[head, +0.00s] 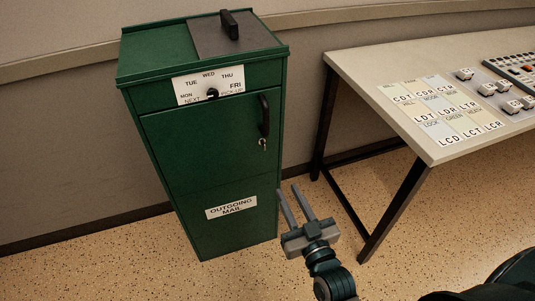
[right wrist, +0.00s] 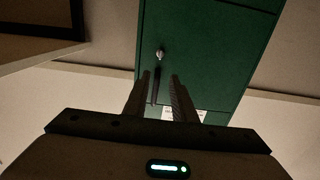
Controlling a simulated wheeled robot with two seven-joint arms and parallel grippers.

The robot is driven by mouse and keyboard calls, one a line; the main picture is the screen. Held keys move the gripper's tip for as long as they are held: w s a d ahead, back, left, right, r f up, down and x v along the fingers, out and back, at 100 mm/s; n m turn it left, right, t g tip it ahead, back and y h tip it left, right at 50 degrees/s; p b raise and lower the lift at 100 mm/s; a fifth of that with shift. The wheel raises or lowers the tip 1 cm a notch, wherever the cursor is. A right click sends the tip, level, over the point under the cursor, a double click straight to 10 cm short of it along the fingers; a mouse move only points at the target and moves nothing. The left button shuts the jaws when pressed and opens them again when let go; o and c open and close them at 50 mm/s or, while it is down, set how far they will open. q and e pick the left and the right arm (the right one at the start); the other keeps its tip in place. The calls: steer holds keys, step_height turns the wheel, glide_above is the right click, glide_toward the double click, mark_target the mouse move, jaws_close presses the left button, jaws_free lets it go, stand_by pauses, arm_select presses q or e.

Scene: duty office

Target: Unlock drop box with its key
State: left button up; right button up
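The green drop box (head: 215,165) stands upright against the wall at the left centre of the head view. A black handle (head: 264,115) is on its door at the right edge. Just below it is a small silver key (head: 262,144) at the lock; its exact turn is too small to tell. The key also shows in the right wrist view (right wrist: 160,54), beyond my fingertips. My right gripper (head: 289,189) is open and empty, in front of the box, lower than the key and slightly right of it in the head view. My left gripper is not in view.
The box has a pick-up day dial (head: 212,93) and an outgoing mail label (head: 231,206). A table (head: 350,70) with lettered cards (head: 433,112) and a control panel stands at the right, its dark legs close to my right gripper. Speckled floor in front is clear.

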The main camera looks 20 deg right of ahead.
mark_target(265, 147)
steer(key=shift+w, duration=0.1)
steer(key=w, duration=1.7)
steer(key=shift+w+a, duration=0.1)
steer(key=shift+a, duration=0.2)
jaws_close()
